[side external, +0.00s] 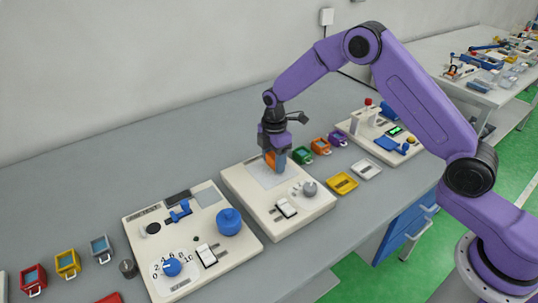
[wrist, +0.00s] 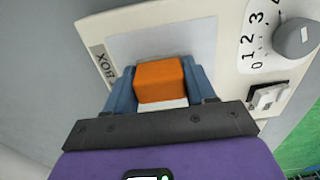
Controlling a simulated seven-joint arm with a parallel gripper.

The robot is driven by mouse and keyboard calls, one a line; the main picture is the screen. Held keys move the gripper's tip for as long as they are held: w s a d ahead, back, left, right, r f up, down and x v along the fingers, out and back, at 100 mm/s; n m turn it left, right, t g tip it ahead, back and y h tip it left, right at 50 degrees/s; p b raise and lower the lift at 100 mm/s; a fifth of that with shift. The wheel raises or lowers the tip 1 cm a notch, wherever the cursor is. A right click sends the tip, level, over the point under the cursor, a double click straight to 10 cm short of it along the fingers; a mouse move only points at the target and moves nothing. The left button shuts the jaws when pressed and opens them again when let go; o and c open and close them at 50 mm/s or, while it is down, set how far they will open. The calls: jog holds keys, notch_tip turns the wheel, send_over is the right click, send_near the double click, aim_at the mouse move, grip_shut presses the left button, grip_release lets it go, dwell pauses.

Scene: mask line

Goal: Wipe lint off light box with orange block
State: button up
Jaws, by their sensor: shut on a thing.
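The light box (side external: 312,212) is a cream panel in the middle of the bench, with a pale rectangular screen at its back left. The screen (wrist: 168,42) also shows in the wrist view. My gripper (side external: 274,163) points down over the screen and is shut on the orange block (wrist: 160,82), which sits between two blue-grey fingers. The orange block also shows in the side view (side external: 269,159), partly covered by a finger. I cannot tell whether the block touches the screen. I see no lint clearly on the visible part of the screen.
The light box carries a grey knob (side external: 310,188) and a rocker switch (side external: 286,208). Another panel (side external: 240,250) with blue knobs stands at left. A third panel (side external: 368,150) stands at right. Small green, orange and purple bins sit behind; yellow (side external: 342,183) and white trays lie to the right.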

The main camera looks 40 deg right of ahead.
aim_at(284, 177)
jog(key=s, duration=0.5)
notch_tip(284, 177, up, 8)
jog(key=shift+r, duration=0.15)
dwell(0.6)
dwell(0.4)
